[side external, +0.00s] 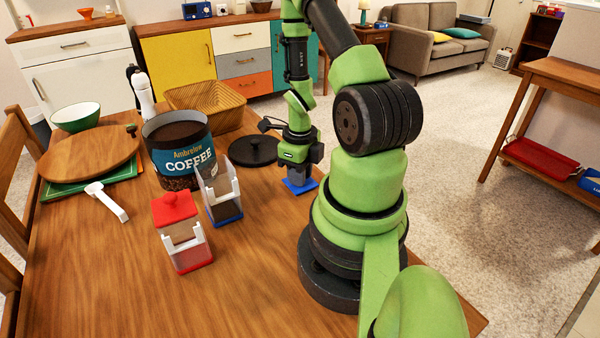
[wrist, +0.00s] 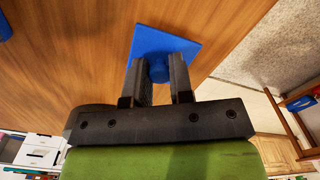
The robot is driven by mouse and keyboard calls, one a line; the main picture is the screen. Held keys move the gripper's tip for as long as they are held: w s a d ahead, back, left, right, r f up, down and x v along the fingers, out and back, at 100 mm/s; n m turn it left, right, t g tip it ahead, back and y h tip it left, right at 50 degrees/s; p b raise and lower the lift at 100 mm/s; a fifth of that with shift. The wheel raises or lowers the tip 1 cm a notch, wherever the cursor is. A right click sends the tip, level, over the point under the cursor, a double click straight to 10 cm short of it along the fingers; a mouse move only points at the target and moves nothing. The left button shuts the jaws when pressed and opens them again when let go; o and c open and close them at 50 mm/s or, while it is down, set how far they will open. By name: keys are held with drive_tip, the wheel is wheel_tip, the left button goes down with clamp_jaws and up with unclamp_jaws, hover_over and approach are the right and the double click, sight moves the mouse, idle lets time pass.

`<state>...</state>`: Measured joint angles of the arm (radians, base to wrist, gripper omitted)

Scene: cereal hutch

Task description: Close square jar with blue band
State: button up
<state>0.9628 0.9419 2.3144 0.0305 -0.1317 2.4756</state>
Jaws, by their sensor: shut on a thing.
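The square jar with the blue band (side external: 223,200) stands upright and uncovered on the table, with brown contents low inside. A blue square lid (side external: 300,187) is under my gripper (side external: 297,172), right of the jar and near the table's right edge. In the wrist view my gripper (wrist: 158,78) is shut on the round knob of the blue lid (wrist: 170,45). The lid is at or just above the tabletop; I cannot tell which. The jar is not clearly visible in the wrist view.
A square jar with a red lid (side external: 180,228) stands left of the blue-banded jar. The open coffee canister (side external: 180,150) is behind, with a round black lid (side external: 254,151) beside it. A white scoop (side external: 107,202) lies at left. The front tabletop (side external: 110,280) is clear.

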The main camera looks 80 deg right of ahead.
wheel_tip(320, 180, up, 22)
drive_tip(key=w+a+n, duration=1.2)
drive_tip(key=w+n, duration=0.1)
drive_tip(key=n, duration=0.5)
wheel_tip(320, 180, down, 10)
idle(0.3)
drive_tip(key=shift+d+f, duration=0.1)
drive_tip(key=shift+f, duration=0.2)
idle(2.4)
drive_tip(key=o, duration=1.2)
drive_tip(key=shift+o, duration=0.2)
